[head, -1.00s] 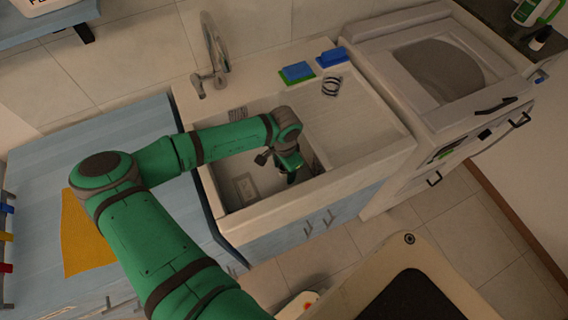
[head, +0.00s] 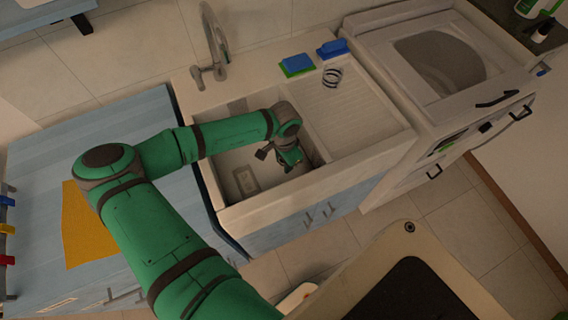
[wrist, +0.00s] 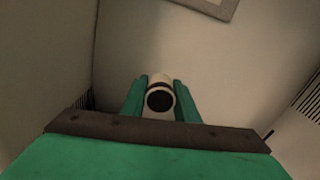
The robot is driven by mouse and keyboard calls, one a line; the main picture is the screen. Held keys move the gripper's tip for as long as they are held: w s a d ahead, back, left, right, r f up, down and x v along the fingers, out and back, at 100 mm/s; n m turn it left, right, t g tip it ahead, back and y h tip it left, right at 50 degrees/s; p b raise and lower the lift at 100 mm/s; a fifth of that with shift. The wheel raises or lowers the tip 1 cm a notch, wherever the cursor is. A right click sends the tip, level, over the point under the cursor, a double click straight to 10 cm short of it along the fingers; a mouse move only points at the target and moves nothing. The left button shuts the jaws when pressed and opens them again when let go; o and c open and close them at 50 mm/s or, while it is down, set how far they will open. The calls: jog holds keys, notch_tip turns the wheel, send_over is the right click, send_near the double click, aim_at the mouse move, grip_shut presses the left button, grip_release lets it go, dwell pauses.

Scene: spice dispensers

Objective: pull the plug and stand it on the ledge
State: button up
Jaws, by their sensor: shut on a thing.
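My gripper (head: 290,160) is inside the sink basin (head: 225,165), toward its right side. In the wrist view its two green fingers (wrist: 160,97) are shut around a short pale cylinder with a dark band and a dark round end (wrist: 159,86), which I take to be the plug. My gripper hides the plug in the head view. I cannot tell whether its lower end touches the basin floor. The sink's back ledge (head: 262,80) is pale and flat, beyond the basin.
A tap (head: 213,50) stands on the ledge at the left. A flat rectangular frame (head: 246,180) shows on the basin floor.

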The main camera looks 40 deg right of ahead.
jog(key=shift+r, duration=1.65)
jog(key=shift+r, duration=1.85)
